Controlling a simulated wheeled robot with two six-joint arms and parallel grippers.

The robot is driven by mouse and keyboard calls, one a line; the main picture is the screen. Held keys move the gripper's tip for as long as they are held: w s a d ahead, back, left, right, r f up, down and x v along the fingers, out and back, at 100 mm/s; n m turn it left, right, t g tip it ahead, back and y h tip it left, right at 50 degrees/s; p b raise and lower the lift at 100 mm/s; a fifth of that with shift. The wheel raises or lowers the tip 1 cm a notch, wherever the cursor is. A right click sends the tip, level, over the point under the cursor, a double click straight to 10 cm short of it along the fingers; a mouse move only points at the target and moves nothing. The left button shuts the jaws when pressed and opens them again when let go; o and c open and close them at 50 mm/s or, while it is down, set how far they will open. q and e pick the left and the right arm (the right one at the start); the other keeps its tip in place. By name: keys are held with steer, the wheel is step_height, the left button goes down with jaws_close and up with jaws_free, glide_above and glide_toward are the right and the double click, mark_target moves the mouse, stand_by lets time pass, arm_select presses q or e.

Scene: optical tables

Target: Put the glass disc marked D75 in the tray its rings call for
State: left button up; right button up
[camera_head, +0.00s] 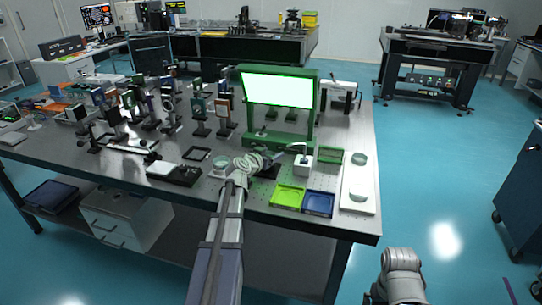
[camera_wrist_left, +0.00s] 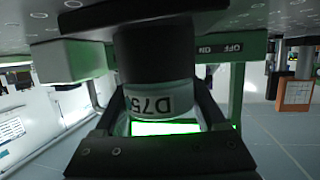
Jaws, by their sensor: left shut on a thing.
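In the left wrist view, a pale band marked D75 (camera_wrist_left: 155,105), the labelled edge of the glass disc, sits between the fingers of my left gripper (camera_wrist_left: 165,118). A dark round body adjoins it, and I cannot tell whether they touch. In the head view my left gripper (camera_head: 243,172) is over the front middle of the table, left of the trays, and mostly hides the disc. A yellow-green tray (camera_head: 275,206) and a blue tray (camera_head: 307,213) lie side by side at the front edge. The disc's rings cannot be made out. My right gripper is outside the view.
A green frame (camera_head: 314,128) holds a lit screen (camera_head: 278,90) behind my gripper. A white box (camera_head: 303,168) stands behind the trays. A white board (camera_head: 348,207) with pale discs lies at right. Optical mounts crowd the table's left half.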

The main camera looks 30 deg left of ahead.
arm_select(q)
steer(key=shift+f, duration=0.25)
steer(key=o, duration=1.5)
steer(key=v, duration=0.2)
steer(key=p+v, duration=0.1)
steer(key=v, duration=0.2)
steer(key=p+v, duration=0.1)
steer(key=v, duration=0.2)
steer(key=shift+d, duration=0.35)
